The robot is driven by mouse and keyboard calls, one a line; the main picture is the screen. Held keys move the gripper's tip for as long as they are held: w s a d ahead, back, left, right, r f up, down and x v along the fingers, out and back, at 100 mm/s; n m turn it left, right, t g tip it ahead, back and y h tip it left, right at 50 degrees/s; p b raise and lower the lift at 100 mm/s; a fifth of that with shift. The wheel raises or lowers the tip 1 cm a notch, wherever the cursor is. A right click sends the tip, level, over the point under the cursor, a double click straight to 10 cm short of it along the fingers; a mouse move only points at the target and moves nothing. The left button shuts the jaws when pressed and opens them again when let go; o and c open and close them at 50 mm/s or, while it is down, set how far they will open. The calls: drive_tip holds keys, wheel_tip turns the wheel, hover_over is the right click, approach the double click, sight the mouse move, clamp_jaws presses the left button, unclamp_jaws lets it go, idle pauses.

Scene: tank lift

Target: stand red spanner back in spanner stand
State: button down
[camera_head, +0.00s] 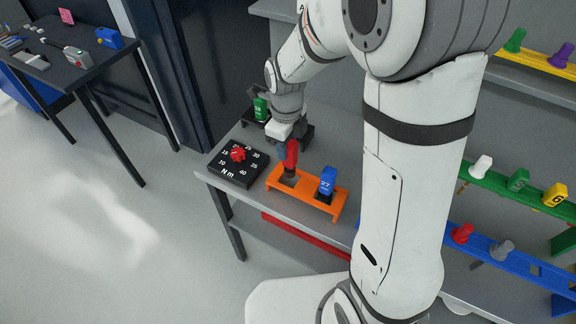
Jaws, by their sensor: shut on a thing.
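The red spanner (291,155) is held upright in my gripper (287,147), which is shut on it. Its lower end is at the left, empty-looking opening of the orange stand (312,192). I cannot tell whether it is just above the opening or slightly in it. A blue spanner marked 27 (327,179) stands in the right opening of the same stand. The jaws and the upper part of the red spanner are partly hidden by my wrist.
A black torque dial with a red knob (238,154) sits left of the stand on the grey bench (225,185). A green item (261,108) stands behind. Racks of coloured pieces are at right, partly behind my arm. A black table (75,72) is at far left.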

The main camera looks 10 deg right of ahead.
sight(287, 164)
wheel_tip(287, 164, down, 4)
drive_tip(key=shift+w+r, duration=0.1)
drive_tip(key=shift+r, duration=0.15)
wheel_tip(287, 164, down, 4)
drive_tip(key=shift+r+p, duration=0.1)
drive_tip(key=shift+p, duration=0.4)
drive_tip(key=shift+s, duration=0.3)
drive_tip(key=c, duration=1)
unclamp_jaws()
drive_tip(key=shift+c, duration=0.2)
drive_tip(key=shift+w+r, duration=0.1)
